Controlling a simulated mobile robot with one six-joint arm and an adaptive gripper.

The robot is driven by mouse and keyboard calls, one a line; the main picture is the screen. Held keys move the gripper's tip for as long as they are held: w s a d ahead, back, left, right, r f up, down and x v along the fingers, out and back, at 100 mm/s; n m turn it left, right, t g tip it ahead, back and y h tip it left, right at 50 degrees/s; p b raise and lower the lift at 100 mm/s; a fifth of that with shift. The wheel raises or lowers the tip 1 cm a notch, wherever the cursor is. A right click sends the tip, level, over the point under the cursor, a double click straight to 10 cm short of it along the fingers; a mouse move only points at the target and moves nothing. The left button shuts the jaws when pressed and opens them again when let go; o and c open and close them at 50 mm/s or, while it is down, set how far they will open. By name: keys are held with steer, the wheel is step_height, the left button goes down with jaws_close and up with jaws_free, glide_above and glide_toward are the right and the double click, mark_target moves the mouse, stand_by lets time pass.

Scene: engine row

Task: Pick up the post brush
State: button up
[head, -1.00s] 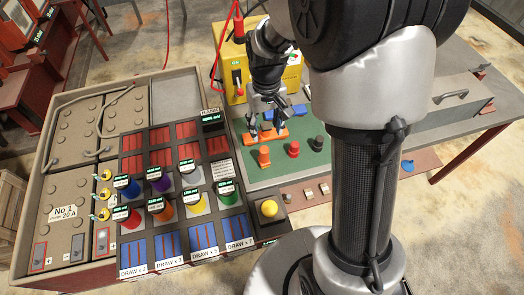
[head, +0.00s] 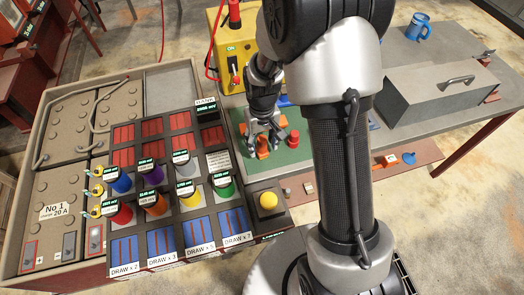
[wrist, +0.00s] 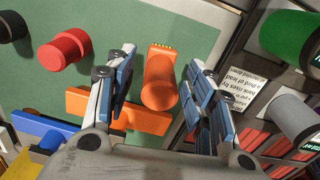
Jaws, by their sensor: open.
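The post brush seems to be the orange piece with a round handle and a short row of yellow bristles (wrist: 160,85); it also shows in the head view (head: 263,152) on the green mat. My gripper (wrist: 158,72) is open, with one finger on each side of the orange piece in the wrist view. It also shows low over the mat in the head view (head: 262,140). I see clear gaps beside the orange piece, and cannot tell how far the fingertips are above the mat.
A red piece (wrist: 66,48) and a black piece (wrist: 12,24) stand left of it in the wrist view. An orange bar (wrist: 85,103) and a blue bar (wrist: 40,131) lie close by. The panel with coloured knobs (head: 224,185) borders the mat. A grey toolbox (head: 440,95) stands to the right.

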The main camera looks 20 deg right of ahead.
steer(key=shift+c, duration=0.5)
steer(key=c, duration=1.1)
